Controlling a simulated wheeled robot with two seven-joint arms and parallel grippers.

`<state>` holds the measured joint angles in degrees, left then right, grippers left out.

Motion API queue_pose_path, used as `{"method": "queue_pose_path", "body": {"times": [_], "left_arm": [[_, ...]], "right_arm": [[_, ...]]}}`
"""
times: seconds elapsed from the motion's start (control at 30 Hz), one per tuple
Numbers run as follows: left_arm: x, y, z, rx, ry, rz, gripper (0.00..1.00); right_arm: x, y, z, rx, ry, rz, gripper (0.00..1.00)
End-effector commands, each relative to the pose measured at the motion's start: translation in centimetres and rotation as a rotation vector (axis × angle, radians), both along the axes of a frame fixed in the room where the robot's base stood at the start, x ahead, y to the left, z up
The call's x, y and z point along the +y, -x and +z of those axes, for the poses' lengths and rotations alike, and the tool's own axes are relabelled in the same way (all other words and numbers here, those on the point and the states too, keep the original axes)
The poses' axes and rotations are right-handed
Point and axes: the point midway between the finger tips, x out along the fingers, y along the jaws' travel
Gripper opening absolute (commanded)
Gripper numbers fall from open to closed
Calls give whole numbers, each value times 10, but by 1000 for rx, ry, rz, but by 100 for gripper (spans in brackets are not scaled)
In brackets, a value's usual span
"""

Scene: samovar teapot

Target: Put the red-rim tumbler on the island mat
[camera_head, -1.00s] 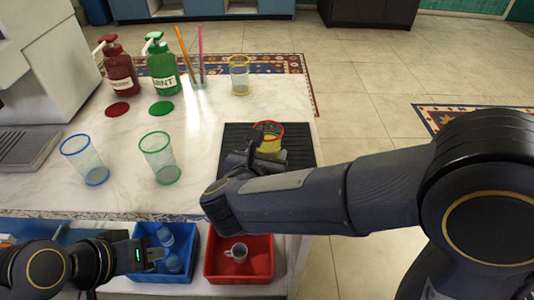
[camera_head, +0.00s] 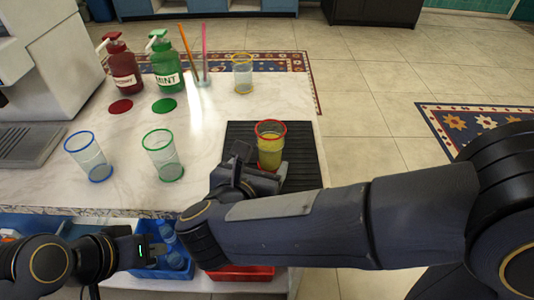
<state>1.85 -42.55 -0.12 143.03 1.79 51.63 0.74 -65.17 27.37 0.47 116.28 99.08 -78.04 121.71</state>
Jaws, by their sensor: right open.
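The red-rim tumbler (camera_head: 270,149), clear with yellow liquid inside, stands upright on the black ribbed mat (camera_head: 306,165) at the right side of the counter. My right gripper (camera_head: 248,166) is open just in front and to the left of the tumbler, low over the mat. A small gap seems to lie between them, but contact at the tumbler's base is hard to tell. My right forearm covers the mat's front edge. My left gripper (camera_head: 158,249) is at the lower left, by the blue bin below the counter; its jaw opening is unclear.
A blue-rim tumbler (camera_head: 89,157), a green-rim tumbler (camera_head: 163,156) and a yellow-rim tumbler (camera_head: 243,75) stand on the counter (camera_head: 209,122). Red (camera_head: 123,68) and green (camera_head: 165,66) pump bottles stand behind. My arm partly hides the red bin (camera_head: 240,273).

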Motion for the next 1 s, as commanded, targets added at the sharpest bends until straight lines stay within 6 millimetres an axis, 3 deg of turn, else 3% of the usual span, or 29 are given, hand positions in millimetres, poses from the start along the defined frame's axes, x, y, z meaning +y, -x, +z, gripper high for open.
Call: {"method": "queue_pose_path", "body": {"times": [0.1, 0.3, 1.0], "left_arm": [[0, 0, 1, 0, 0, 0, 0], [0, 0, 1, 0, 0, 0, 0], [0, 0, 1, 0, 0, 0, 0]], "right_arm": [[8, 21, 10, 0, -1, 4, 71], [14, 41, 18, -1, -2, 1, 71], [15, 45, 19, 0, 0, 0, 71]]}}
